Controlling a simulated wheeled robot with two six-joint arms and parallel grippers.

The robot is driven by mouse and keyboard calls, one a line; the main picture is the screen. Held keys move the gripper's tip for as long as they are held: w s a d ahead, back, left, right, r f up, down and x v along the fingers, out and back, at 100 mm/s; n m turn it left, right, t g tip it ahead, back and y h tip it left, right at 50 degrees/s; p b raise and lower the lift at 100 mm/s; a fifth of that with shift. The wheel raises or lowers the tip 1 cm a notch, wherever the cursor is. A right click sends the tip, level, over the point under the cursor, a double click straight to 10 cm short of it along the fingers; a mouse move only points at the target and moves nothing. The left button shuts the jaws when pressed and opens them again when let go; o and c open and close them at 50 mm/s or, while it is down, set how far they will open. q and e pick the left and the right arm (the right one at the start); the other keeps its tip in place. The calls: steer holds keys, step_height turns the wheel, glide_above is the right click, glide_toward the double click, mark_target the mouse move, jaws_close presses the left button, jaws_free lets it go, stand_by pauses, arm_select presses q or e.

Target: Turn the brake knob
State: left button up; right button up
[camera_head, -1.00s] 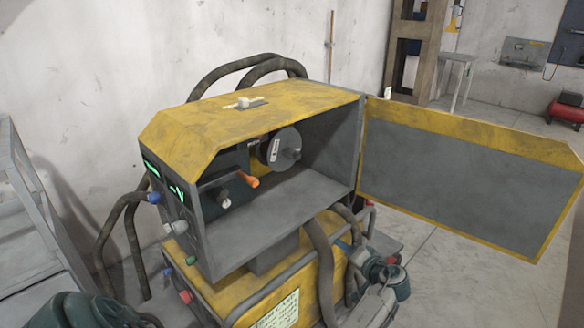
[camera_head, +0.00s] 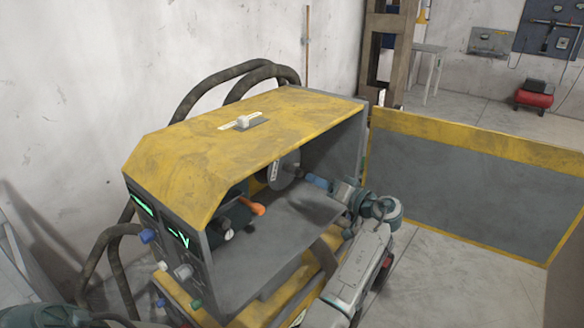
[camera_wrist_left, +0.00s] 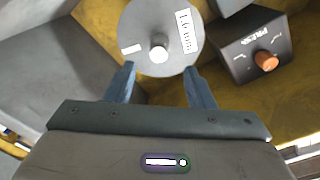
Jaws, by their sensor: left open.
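The wire spool disc (camera_head: 283,172) stands inside the open yellow and grey cabinet. A small pale round knob (camera_wrist_left: 159,50) sits at its centre in the left wrist view; I take it for the brake knob. My left gripper (camera_head: 309,180) reaches into the cabinet from the right side of the picture. Its blue fingers face the spool, and its fingertips (camera_wrist_left: 160,68) are spread below and either side of the knob, apart from it. The knob is not clearly visible in the head view. My right gripper is not in view.
A dark box with an orange knob (camera_wrist_left: 265,60) is beside the spool; the orange part (camera_head: 252,207) also shows in the head view. The cabinet door (camera_head: 470,180) stands open at the right. Hoses (camera_head: 215,85) loop behind. Blue, white and green knobs line the front panel.

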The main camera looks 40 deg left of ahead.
mark_target(297, 172)
arm_select(q)
steer(key=a+p, duration=0.1)
steer(key=a, duration=0.1)
steer(key=a+p, duration=0.1)
steer(key=a, duration=0.2)
steer(key=w+a+p, duration=0.1)
steer(key=a, duration=0.2)
steer(key=shift+a, duration=0.35)
steer(key=shift+a, duration=0.1)
steer(key=c, duration=1)
